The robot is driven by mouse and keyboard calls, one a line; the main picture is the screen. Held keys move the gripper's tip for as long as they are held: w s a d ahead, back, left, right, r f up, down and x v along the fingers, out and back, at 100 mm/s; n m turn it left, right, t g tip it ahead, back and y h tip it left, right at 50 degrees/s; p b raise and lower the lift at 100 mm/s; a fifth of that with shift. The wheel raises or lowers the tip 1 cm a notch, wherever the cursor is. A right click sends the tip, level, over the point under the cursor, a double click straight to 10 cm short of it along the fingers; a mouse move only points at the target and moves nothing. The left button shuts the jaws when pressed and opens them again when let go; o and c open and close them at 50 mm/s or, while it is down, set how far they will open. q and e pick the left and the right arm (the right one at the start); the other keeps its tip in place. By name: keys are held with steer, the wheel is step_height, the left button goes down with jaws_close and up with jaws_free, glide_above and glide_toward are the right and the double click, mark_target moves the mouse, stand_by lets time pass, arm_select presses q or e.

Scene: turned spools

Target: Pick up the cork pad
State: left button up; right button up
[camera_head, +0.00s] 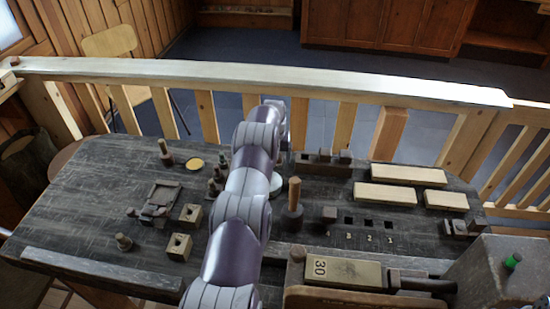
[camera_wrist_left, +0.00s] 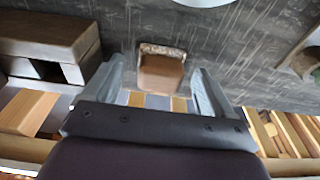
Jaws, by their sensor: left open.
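A small brown block (camera_wrist_left: 161,70) with a speckled, cork-like edge lies near the far edge of the table in the left wrist view; it looks like the cork pad. My left gripper (camera_wrist_left: 160,66) is open, one finger on each side of the block, with gaps between. The block looks unheld; I cannot tell how high the fingers are above it. In the head view my left arm crosses the middle of the table and hides the block and most of the gripper. My right gripper is not in view.
A dark slotted wooden block (camera_wrist_left: 45,45) stands beside the gripper; it also shows in the head view (camera_head: 322,166). A white disc (camera_wrist_left: 205,2) is close by. A yellow disc (camera_head: 196,164) and spools (camera_head: 165,152) are on the left. A wooden railing (camera_head: 230,75) runs behind the table.

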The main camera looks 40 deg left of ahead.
arm_select(q)
steer(key=shift+f, duration=0.25)
steer(key=c, duration=1.1)
steer(key=shift+r, duration=0.35)
step_height(320, 180, up, 4)
steer(key=shift+w+r, duration=0.1)
step_height(320, 180, up, 5)
steer(key=p, duration=0.4)
steer(key=shift+f, duration=0.2)
steer(key=shift+r+p, duration=0.45)
steer(key=shift+p, duration=0.15)
steer(key=shift+f, duration=0.15)
